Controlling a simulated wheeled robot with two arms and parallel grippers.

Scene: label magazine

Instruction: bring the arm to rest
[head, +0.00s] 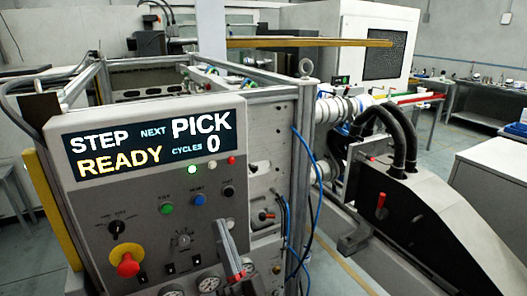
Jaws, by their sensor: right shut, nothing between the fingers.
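Two slim grey bars side by side, with red near their lower end, stand in front of the lower right of the control panel (150,200). I take them for the fingers of my right gripper (229,248). They lie close together with nothing visible between them, so the gripper looks shut and empty. The rest of the right arm cannot be made out. My left gripper is not in view. The panel's display (155,145) reads STEP READY, NEXT PICK, CYCLES 0.
A red emergency button (125,264) and gauges sit low on the panel. Blue cables (302,205) hang along the frame's right side. A white and dark machine (430,205) with black hoses fills the right. Open floor shows at the far right.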

